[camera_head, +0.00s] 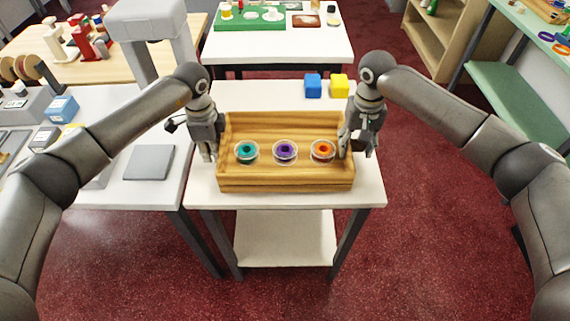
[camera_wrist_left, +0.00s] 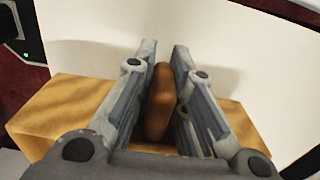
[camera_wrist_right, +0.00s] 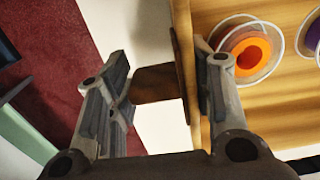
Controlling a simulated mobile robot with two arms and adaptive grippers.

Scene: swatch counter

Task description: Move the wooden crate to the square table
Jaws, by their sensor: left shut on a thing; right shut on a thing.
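The wooden crate (camera_head: 285,184) is an open box on a white table (camera_head: 370,191) in the middle of the head view. It looks level and seems to rest on the tabletop. My left gripper (camera_head: 208,152) is at its left end, shut on a brown handle (camera_wrist_left: 160,102) of the crate. My right gripper (camera_head: 358,148) is at its right end, with the crate's brown handle (camera_wrist_right: 158,84) between its fingers.
A blue cube (camera_head: 313,86) and a yellow cube (camera_head: 339,85) stand behind the crate. A white table (camera_head: 300,48) with a green tray (camera_head: 250,22) is further back. A counter with a grey pad (camera_head: 149,162) adjoins at left. Red floor (camera_head: 420,240) is clear at right.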

